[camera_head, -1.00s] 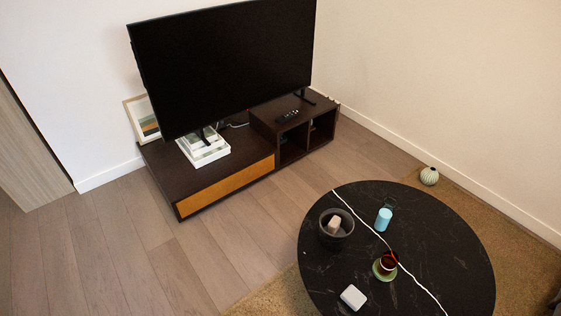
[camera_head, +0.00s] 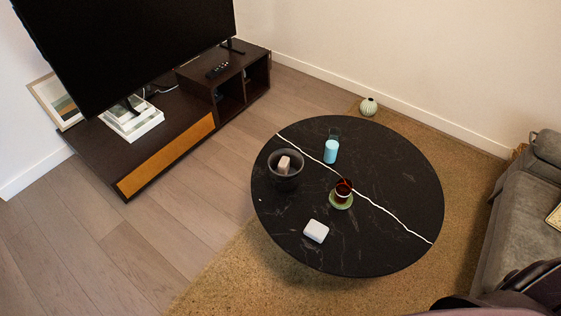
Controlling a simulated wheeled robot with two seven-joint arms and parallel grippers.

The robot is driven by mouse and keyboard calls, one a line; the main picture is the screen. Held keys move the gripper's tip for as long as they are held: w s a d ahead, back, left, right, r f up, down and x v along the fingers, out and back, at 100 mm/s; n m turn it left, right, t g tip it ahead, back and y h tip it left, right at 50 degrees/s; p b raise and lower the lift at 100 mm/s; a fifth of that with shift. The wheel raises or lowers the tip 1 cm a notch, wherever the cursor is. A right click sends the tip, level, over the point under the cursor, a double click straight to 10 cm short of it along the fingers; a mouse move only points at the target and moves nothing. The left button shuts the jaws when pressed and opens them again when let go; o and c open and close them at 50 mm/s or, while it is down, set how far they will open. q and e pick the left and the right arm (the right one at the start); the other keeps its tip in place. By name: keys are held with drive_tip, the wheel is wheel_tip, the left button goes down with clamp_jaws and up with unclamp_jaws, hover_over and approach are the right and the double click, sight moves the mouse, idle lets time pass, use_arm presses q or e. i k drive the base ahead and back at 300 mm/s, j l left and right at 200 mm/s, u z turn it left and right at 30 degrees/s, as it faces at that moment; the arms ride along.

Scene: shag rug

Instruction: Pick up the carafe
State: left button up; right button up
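No object stands out clearly as a carafe. A small see-through dark glass shape (camera_head: 335,132) stands just behind a light blue cylinder (camera_head: 331,152) on the round black table (camera_head: 385,165), and I cannot tell whether it is the carafe. A dark amber cup (camera_head: 343,189) sits on a green saucer (camera_head: 341,202) near the table's middle. Neither of my grippers is in view.
A dark bowl (camera_head: 285,179) holding a beige block and a white box (camera_head: 316,231) are on the table. A low TV cabinet (camera_head: 165,160) is at left, a grey sofa (camera_head: 525,215) at right. A striped vase (camera_head: 368,106) stands behind the table. Wood floor at left is clear.

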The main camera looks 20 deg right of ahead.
sight(332, 144)
drive_tip(key=z, duration=1.1)
